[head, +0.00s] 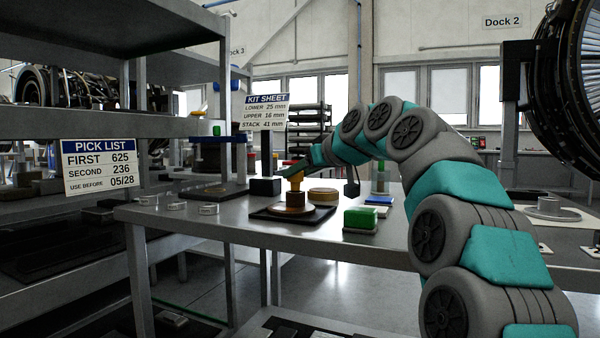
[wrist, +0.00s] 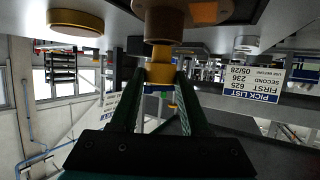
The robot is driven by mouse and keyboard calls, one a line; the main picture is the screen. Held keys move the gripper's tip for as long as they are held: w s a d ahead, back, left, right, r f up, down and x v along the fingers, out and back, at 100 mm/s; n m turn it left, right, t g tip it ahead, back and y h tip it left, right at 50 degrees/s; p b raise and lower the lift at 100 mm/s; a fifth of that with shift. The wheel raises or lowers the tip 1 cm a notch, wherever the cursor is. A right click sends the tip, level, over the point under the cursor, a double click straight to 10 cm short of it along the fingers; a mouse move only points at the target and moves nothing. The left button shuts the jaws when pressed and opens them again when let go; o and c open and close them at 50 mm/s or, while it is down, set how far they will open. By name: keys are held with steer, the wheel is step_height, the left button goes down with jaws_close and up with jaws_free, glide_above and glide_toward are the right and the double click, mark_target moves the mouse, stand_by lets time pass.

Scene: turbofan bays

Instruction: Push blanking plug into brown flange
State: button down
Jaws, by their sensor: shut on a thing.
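The brown flange (head: 294,201) stands on a dark square mat (head: 268,213) on the metal table, and its lower body shows at the top of the wrist view (wrist: 166,22). The yellow-orange blanking plug (head: 296,178) is upright directly above the flange. In the wrist view the plug (wrist: 159,75) sits between the fingertips, its narrow end against the flange's opening. I cannot tell how deep it sits. My gripper (head: 297,170) is shut on the plug's wide end, reaching in from the side; its two dark green fingers also show in the wrist view (wrist: 160,88).
A tan disc (head: 323,195) stands just behind the flange. A green block (head: 361,217) is to the front right and a black block (head: 265,187) to the back left. Small metal rings (head: 208,209) lie at left. The table front between rings and mat is clear.

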steer(key=shift+f+b, duration=0.65)
steer(key=shift+f, duration=0.15)
steer(key=shift+c, duration=1.5)
jaws_free()
steer(key=shift+o, duration=0.2)
steer(key=shift+o, duration=1.3)
steer(key=shift+r+p, duration=2.9)
steer(key=shift+r, duration=0.65)
